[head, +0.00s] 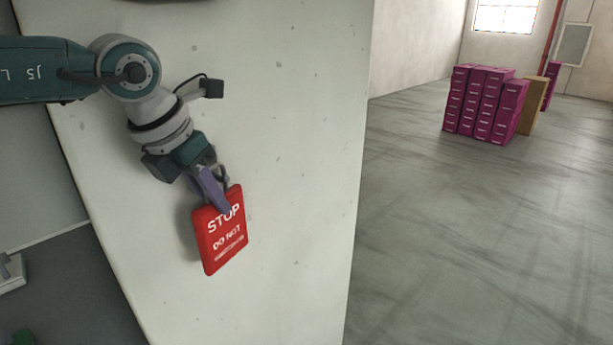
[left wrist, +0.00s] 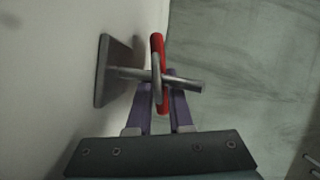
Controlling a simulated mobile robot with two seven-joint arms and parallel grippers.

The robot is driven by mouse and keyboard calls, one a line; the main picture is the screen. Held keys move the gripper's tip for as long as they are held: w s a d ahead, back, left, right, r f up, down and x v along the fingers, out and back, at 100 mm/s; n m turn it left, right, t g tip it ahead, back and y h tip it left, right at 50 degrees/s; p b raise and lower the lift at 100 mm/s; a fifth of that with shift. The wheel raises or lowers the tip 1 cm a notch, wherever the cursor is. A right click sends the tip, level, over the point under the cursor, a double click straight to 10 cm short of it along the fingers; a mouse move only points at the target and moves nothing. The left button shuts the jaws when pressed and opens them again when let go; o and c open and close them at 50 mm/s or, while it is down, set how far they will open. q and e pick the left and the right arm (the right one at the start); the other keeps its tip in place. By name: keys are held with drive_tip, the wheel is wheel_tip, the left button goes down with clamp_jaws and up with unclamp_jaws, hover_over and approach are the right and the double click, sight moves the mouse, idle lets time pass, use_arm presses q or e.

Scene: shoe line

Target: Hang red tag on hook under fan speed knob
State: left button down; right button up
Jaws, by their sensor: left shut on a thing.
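The red tag (head: 224,246) with white "STOP DO NOT" lettering hangs face-out, slightly tilted, in front of a pale panel. My left gripper (head: 222,208) is shut on its upper part. In the left wrist view the tag (left wrist: 158,43) shows edge-on between the purple fingers of the gripper (left wrist: 162,100). The metal hook (left wrist: 187,85) sticks out from a square plate (left wrist: 113,70) on the panel. Its peg shows on both sides of the tag's grey loop (left wrist: 155,72) and appears to pass through it. The knob is not in view.
The pale panel (head: 300,140) stands close behind the tag, and its right edge borders open floor (head: 480,230). Magenta cabinets (head: 478,100) and a brown box (head: 537,100) stand far off at the right.

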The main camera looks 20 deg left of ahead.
use_arm(q)
drive_tip(key=c, duration=0.7)
unclamp_jaws()
drive_tip(key=shift+c, duration=0.2)
